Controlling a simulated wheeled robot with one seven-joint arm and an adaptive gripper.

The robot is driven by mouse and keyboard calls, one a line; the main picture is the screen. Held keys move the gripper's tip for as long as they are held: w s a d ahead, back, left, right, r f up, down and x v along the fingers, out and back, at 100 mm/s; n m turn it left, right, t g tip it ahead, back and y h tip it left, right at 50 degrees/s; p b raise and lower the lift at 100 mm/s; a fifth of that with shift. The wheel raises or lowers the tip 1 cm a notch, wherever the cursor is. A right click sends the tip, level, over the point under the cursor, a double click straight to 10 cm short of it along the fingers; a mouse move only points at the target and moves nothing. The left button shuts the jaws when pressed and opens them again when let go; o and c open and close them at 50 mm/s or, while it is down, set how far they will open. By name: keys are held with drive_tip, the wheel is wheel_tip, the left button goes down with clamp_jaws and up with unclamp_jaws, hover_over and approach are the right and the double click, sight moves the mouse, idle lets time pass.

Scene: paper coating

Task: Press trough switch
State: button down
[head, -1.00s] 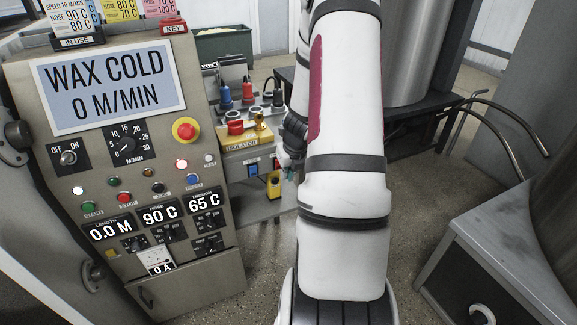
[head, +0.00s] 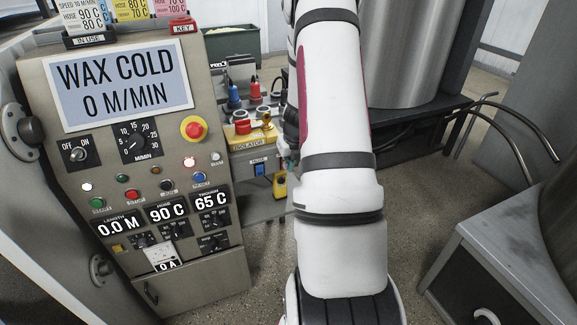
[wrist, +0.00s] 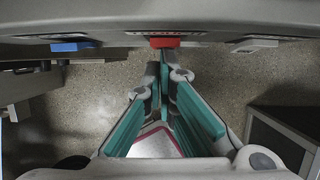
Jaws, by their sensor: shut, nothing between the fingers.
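In the wrist view, a blue switch (wrist: 70,46), a red switch (wrist: 165,42) and a grey one (wrist: 255,45) stick out in a row from a grey panel edge. Their labels are too small to read there, so I cannot tell which is the trough switch. My gripper (wrist: 163,62) is shut and empty, its teal fingertips close below the red switch. Contact cannot be made out. In the head view my arm hides most of the gripper.
The control cabinet stands at left with its screen (head: 123,84) reading WAX COLD, 0 M/MIN. A red emergency button (head: 194,129) sits on it. A yellow object (head: 280,186) hangs under the isolator. A metal drum (head: 405,55) and a grey cabinet (head: 495,260) are at right.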

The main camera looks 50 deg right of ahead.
drive_tip(key=shift+w+r, duration=0.1)
drive_tip(key=shift+w, duration=0.05)
drive_tip(key=shift+r+p, duration=0.65)
drive_tip(key=shift+r, duration=0.1)
